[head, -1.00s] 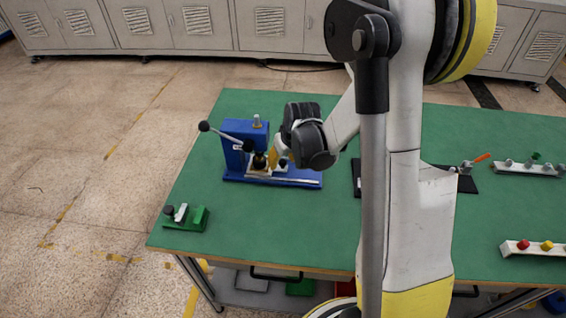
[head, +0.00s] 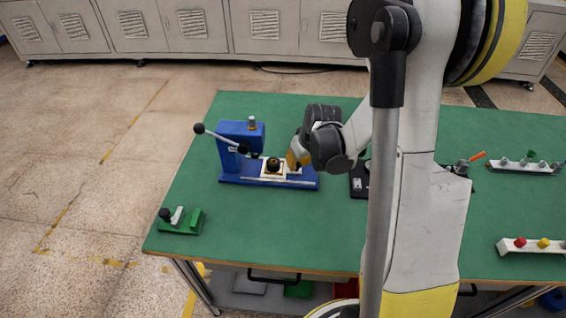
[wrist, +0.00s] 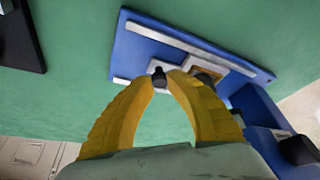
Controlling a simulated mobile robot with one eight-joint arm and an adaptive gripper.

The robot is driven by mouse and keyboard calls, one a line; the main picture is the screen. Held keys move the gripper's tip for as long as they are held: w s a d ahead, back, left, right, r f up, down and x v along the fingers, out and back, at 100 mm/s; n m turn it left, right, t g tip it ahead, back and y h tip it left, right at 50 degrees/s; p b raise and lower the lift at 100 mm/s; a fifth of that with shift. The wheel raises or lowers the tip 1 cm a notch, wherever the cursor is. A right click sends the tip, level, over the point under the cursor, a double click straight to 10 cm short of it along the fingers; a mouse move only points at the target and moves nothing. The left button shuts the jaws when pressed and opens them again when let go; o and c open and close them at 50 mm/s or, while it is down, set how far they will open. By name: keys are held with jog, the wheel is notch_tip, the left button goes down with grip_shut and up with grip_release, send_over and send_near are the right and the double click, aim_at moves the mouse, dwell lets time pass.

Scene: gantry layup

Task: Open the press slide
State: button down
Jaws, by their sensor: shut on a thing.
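The blue press (head: 243,133) stands at the back left of the green table, its black-knobbed lever (head: 221,138) angled up to the left. Its pale slide (head: 268,177) lies on the blue base, out to the right of the press head. A dark round piece (head: 273,163) sits in a tan seat on the slide. My gripper (head: 292,162) is at the slide's right end. In the wrist view my yellow fingers (wrist: 162,78) are closed around the slide's small black knob (wrist: 158,74). The knob is hidden in the head view.
A green fixture (head: 185,222) with a black knob stands at the front left. A black plate (head: 358,182) lies right of the press, partly behind my arm. Pale racks with colored knobs (head: 535,246) and pegs (head: 525,166) are at the right. The front middle is clear.

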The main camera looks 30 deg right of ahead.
jog(key=shift+s+d, duration=0.35)
jog(key=shift+d, duration=0.25)
jog(key=c, duration=1.2)
grip_release()
jog(key=v, duration=1.2)
jog(key=shift+a, duration=0.1)
